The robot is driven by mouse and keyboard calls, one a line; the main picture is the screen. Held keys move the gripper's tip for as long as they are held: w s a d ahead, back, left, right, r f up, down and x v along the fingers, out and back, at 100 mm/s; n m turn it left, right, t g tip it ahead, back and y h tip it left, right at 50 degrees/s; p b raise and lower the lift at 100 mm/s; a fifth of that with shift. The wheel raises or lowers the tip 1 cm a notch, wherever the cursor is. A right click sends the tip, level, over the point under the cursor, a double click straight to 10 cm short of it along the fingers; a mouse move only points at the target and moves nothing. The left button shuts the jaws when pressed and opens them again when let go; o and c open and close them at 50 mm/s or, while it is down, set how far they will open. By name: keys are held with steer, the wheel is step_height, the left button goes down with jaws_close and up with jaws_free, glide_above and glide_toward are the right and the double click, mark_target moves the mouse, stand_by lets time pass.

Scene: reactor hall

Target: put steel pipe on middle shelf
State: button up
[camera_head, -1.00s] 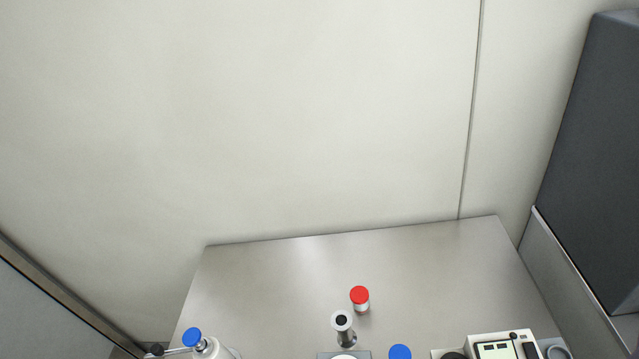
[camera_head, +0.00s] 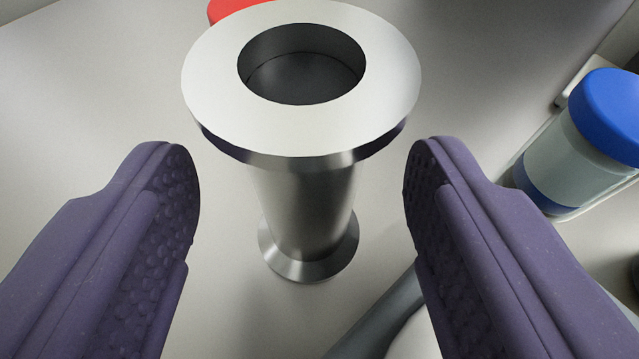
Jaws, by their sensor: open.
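The steel pipe (camera_head: 303,205) stands upright on the steel table top. It is a shiny tube with a wide flange at the top and a smaller flange at the base. My gripper (camera_head: 302,195) is open, with one purple finger to the left of the pipe and one to the right. There is a gap between each finger and the pipe, and nothing is held. The middle shelf is not recognisable in this view.
A red-capped object (camera_head: 232,9) stands just behind the pipe, mostly hidden by its flange. A blue-capped jar (camera_head: 585,145) is close beyond the right finger. A grey and white object (camera_head: 410,330) lies in front of the pipe's base at the right. The table at the left is clear.

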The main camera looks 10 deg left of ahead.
mark_target(307, 205)
steer(key=b+x, duration=0.1)
steer(key=x, duration=0.3)
steer(key=shift+w+d+f+b, duration=0.1)
steer(key=shift+w+f+b, duration=0.1)
steer(key=shift+b, duration=0.2)
steer(key=shift+w, duration=0.3)
steer(key=shift+c, duration=0.2)
jaws_close()
steer(key=shift+r, duration=0.1)
